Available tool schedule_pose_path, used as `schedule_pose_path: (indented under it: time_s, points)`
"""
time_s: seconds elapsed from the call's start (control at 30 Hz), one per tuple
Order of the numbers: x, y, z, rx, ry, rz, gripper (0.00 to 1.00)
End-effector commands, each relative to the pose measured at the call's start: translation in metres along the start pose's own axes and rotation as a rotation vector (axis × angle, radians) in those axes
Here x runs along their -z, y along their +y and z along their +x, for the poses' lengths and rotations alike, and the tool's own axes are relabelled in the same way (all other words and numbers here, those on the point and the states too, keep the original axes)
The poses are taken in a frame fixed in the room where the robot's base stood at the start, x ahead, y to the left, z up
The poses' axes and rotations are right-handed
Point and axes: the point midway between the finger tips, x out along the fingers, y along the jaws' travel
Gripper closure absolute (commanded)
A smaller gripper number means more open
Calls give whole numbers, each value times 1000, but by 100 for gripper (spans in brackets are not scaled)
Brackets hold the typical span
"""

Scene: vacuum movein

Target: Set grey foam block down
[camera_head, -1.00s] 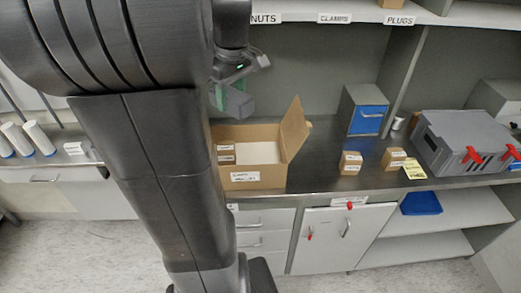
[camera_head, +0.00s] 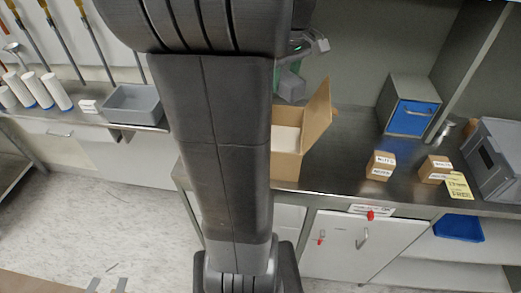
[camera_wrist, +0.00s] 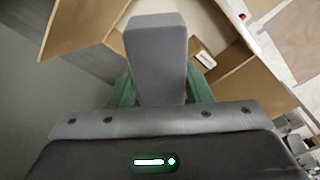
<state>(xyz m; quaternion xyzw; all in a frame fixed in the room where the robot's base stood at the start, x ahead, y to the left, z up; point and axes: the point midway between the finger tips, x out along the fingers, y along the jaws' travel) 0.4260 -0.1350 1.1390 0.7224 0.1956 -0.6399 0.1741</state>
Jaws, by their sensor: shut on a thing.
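The grey foam block (camera_wrist: 157,55) is held between the green fingers of my gripper (camera_wrist: 158,88) in the wrist view. In the head view the foam block (camera_head: 290,86) hangs beneath my gripper (camera_head: 284,76), partly hidden by my arm. An open cardboard box (camera_head: 290,155) stands on the counter below, with one flap raised on its right. The box (camera_wrist: 85,25) also shows behind the block in the wrist view. I cannot tell how high the block is above it.
Two small cardboard boxes (camera_head: 380,165) (camera_head: 434,169), a blue-fronted drawer unit (camera_head: 411,118) and a grey case (camera_head: 490,160) stand right on the counter. A grey tray (camera_head: 136,105) is at left. The steel counter (camera_head: 340,160) is bare between the open box and small boxes.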

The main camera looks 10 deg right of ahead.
Motion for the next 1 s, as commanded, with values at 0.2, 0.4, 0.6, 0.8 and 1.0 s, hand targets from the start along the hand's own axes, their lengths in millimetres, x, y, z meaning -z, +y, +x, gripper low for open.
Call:
schedule_pose_path:
  time_s: [0.2, 0.4, 0.6, 0.8, 1.0]
  points:
    - [-3, 0, 24, 0, 0, 0, 77]
    - [-8, -1, 56, 4, -4, 1, 77]
    - [-14, -1, 110, 5, -5, 0, 77]
    - [-18, 0, 147, 2, -3, 0, 77]
    - [-20, 0, 164, 2, -2, 0, 77]
